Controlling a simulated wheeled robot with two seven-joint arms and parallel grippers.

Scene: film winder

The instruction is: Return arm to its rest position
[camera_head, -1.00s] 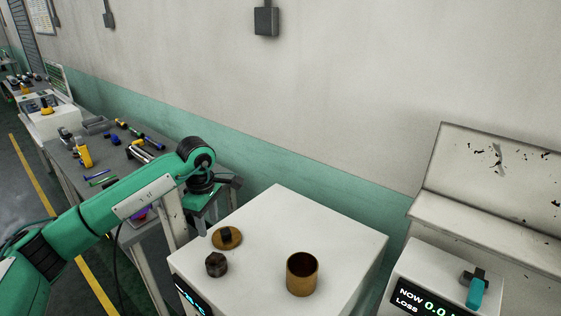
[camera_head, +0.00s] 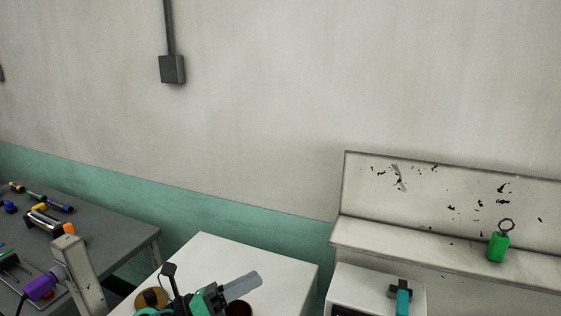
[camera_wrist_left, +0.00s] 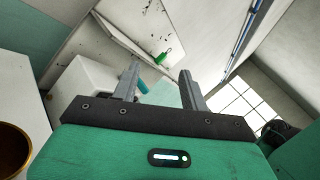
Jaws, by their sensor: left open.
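My left gripper (camera_head: 245,285) is low in the head view, above the white box-shaped stand, with grey fingers pointing right. In the left wrist view its two fingers (camera_wrist_left: 158,85) are spread apart with nothing between them touching. A brass cup (camera_wrist_left: 12,152) shows at the lower left of the wrist view, apart from the fingers. In the head view the cup is mostly hidden behind the gripper. My right gripper is not in view.
A grey workbench (camera_head: 110,225) with tools is at the left. On the right, a white shelf (camera_head: 450,262) holds a green bottle-like object with a ring (camera_head: 497,246). A smaller white unit with a teal handle (camera_head: 403,300) stands below it.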

